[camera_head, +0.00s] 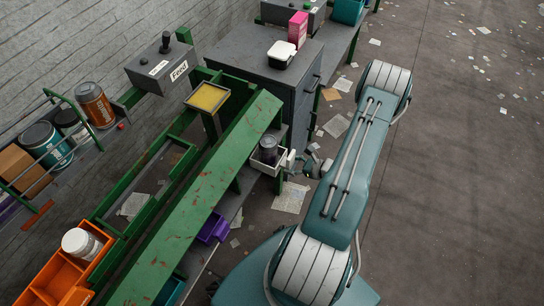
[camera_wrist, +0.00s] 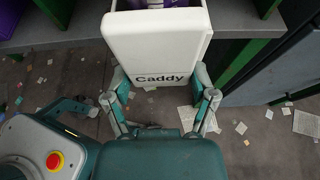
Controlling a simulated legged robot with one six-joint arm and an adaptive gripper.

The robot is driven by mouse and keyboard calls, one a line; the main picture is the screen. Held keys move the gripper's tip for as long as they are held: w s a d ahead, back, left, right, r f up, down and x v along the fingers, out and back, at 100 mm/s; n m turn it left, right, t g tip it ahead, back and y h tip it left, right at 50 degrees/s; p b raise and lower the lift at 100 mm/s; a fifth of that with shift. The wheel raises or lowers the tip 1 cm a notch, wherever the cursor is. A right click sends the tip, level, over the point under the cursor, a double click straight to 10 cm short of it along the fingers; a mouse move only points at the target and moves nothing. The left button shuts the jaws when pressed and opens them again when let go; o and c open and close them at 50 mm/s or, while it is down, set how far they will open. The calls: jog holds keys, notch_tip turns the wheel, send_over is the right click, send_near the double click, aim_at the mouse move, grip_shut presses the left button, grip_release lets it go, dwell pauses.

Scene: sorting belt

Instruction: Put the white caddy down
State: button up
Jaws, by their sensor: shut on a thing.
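The white caddy (camera_wrist: 150,55), with "Caddy" printed on its side, is between the fingers of my gripper (camera_wrist: 158,92). The fingers are shut on it, one at each side. Its open top shows something purple inside, cut off by the top edge of the wrist view. I cannot tell whether the caddy's base touches the shelf.
A long green bench top (camera_head: 200,205) runs diagonally, with a lower grey shelf (camera_wrist: 85,22) and a purple bin (camera_head: 213,229) under it. The grey cabinet (camera_head: 262,72) stands behind, holding a white box and pink carton. Orange bins (camera_head: 62,280) are at lower left. Paper scraps litter the floor.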

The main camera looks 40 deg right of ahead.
aim_at(283, 162)
jog(key=w, duration=0.1)
jog(key=w+a, duration=0.1)
jog(key=shift+w+a, duration=0.3)
jog(key=shift+w, duration=0.1)
jog(key=w, duration=0.2)
jog(key=w+a, duration=0.1)
jog(key=w, duration=0.1)
jog(key=shift+w+a+f, duration=0.15)
jog(key=shift+a+f, duration=0.05)
jog(key=shift+f, duration=0.1)
jog(key=o, duration=1.1)
jog(key=shift+d+f, duration=0.1)
jog(key=shift+d, duration=0.05)
jog(key=v, duration=1.2)
